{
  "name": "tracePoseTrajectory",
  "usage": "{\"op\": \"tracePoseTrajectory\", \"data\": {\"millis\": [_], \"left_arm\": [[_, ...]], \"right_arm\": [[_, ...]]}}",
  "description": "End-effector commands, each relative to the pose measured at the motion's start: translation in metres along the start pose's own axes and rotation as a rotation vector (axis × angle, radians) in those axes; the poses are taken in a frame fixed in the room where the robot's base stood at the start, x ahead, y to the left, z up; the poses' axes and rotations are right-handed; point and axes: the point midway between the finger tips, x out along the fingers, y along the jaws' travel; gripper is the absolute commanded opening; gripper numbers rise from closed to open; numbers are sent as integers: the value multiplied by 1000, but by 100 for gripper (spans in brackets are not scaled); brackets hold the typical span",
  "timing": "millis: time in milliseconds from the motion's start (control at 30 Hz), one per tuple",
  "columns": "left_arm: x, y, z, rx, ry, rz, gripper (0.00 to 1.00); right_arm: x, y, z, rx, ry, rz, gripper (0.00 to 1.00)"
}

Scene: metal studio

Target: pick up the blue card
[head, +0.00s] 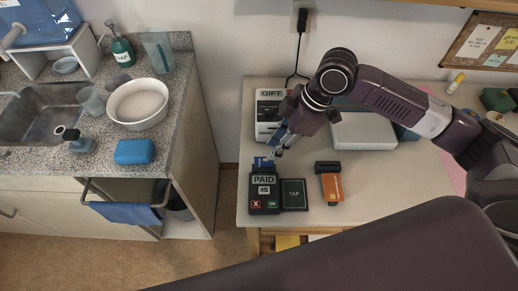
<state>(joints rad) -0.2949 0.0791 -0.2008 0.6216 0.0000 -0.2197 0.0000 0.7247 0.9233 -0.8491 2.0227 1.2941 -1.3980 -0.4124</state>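The blue card (260,162) stands in the top of a dark card terminal (264,208) whose screen reads PAID. Only a small part of the card shows above the terminal. My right gripper (275,154) reaches down from the upper right, with its fingertips close to the card's upper right side. I cannot tell whether the fingers touch the card or how far apart they are. My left gripper is not in view.
A dark TAP pad (294,195) lies right of the terminal, then an orange device (332,187) with a black top. A GIFT-labelled machine (268,130) and a white box (365,135) stand behind. The table's front right is clear.

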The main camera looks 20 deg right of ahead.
Motion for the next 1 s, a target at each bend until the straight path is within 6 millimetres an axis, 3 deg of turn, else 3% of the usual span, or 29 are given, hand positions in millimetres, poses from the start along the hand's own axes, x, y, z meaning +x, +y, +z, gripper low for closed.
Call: {"op": "tracePoseTrajectory", "data": {"millis": [200,533,700,900,1000], "left_arm": [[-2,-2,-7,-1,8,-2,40],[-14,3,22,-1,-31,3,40],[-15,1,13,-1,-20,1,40],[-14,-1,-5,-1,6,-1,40],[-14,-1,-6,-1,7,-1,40]], "right_arm": [[16,0,1,2,-1,-7,22],[60,-4,0,2,0,-5,22],[75,-4,1,1,-1,-3,22],[76,-4,1,0,-1,-2,22],[76,-4,1,0,-1,-2,14]]}}
